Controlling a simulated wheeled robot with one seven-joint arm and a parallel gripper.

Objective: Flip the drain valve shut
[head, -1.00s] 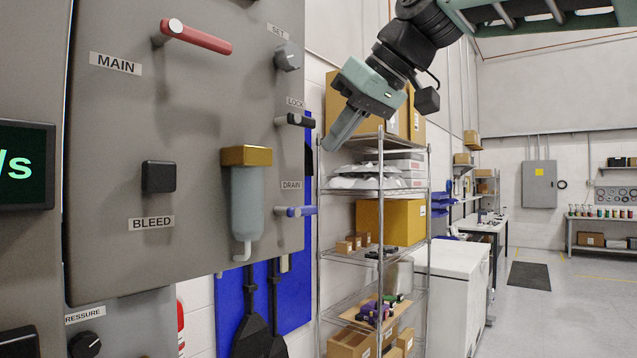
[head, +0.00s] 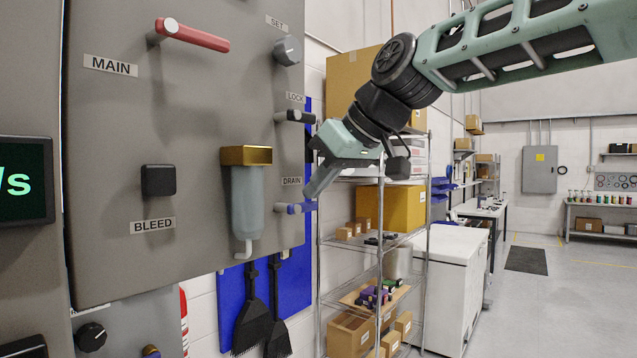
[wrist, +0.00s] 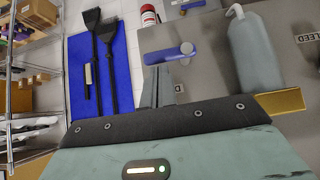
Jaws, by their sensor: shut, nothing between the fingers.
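The drain valve (head: 292,208) is a small blue lever on the grey panel, under the DRAIN label, right of the filter bowl. Its handle points right, roughly horizontal, in the head view. My gripper (head: 308,196) is shut and empty, with its tips at or just in front of the outer end of the blue lever; I cannot tell whether they touch. In the wrist view the blue lever (wrist: 172,54) lies just beyond the shut fingertips (wrist: 158,70), and its rounded end shows at the right.
The black LOCK lever (head: 294,116) sits above the drain valve, close to my wrist. The filter bowl (head: 246,200) with its brass top is to the left. A red MAIN lever (head: 196,38) is at the upper left. A wire shelf (head: 378,250) stands to the right.

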